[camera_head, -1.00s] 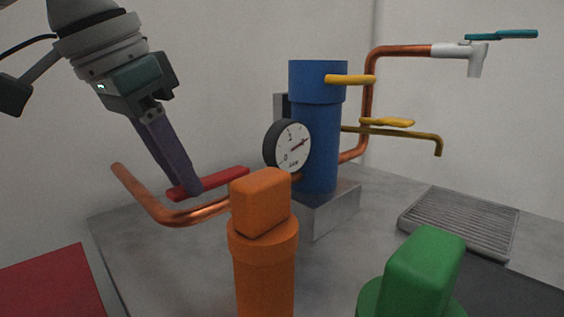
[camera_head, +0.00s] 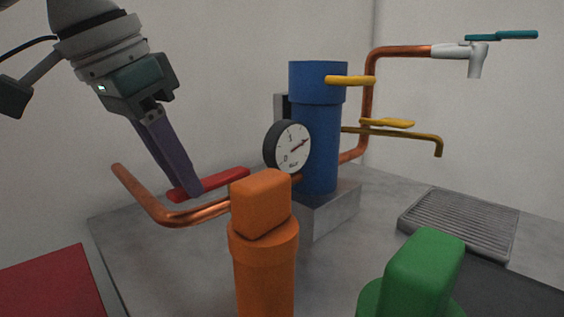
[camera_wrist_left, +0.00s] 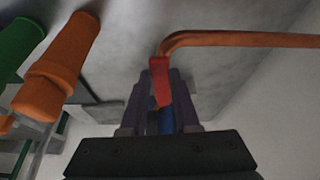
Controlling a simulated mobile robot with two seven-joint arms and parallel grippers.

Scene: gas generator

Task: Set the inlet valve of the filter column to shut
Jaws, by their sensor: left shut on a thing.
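The blue filter column (camera_head: 317,150) stands on a grey block behind a round white gauge (camera_head: 292,146). A copper pipe (camera_head: 190,216) runs in from the left towards the column. The red lever (camera_head: 225,181) of the inlet valve lies along this pipe, just above it. My left gripper (camera_head: 190,195) reaches down from the upper left and is shut on the red lever near its left end. In the left wrist view, the red lever (camera_wrist_left: 159,80) shows between the purple fingers, next to the bend of the copper pipe. My right gripper is not in view.
An orange-capped bottle (camera_head: 262,250) and a green-capped one (camera_head: 424,275) stand in front. Yellow levers (camera_head: 350,79) sit on the column and its brass side pipe. A teal-handled white tap (camera_head: 476,55) and a metal grate (camera_head: 460,222) are at the right.

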